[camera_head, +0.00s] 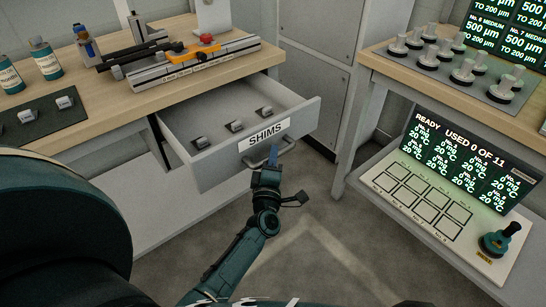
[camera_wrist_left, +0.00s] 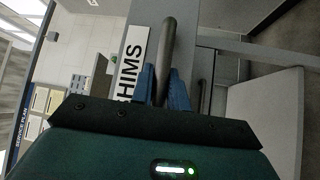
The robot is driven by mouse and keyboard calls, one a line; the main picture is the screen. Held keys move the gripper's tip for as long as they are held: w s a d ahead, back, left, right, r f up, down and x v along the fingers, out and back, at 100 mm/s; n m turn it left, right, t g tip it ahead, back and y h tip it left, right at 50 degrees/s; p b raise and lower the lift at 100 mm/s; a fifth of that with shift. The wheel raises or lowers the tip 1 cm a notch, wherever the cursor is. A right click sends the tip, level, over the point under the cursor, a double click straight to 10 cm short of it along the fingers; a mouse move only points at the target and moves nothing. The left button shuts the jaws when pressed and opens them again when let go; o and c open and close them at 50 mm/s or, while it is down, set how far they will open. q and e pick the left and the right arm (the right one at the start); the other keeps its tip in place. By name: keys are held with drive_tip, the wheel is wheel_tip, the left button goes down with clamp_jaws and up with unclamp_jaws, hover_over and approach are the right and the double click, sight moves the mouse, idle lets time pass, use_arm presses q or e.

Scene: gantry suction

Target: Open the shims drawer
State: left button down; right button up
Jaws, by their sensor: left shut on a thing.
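The shims drawer (camera_head: 206,166) is pulled out from under the left workbench, with a white SHIMS label (camera_head: 264,134) on its front. Several small grey blocks (camera_head: 234,126) lie inside it. My left gripper (camera_head: 273,158) is at the drawer front, shut on the bar handle (camera_head: 287,146) just below the label. In the left wrist view the blue fingers (camera_wrist_left: 164,88) are on either side of the dark handle (camera_wrist_left: 166,50), beside the label (camera_wrist_left: 131,62). My right gripper is not in view.
The workbench (camera_head: 150,92) above carries a rail fixture (camera_head: 190,62) and bottles (camera_head: 46,60). At right stand a bench with several suction cups (camera_head: 463,70) and a lit display panel (camera_head: 470,160). Open floor (camera_head: 325,235) lies before the drawer.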

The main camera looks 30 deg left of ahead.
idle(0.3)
use_arm(q)
drive_tip(key=c, duration=1.4)
unclamp_jaws()
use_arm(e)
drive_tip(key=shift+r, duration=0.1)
use_arm(q)
drive_tip(key=shift+o, duration=0.2)
drive_tip(key=shift+s, duration=0.1)
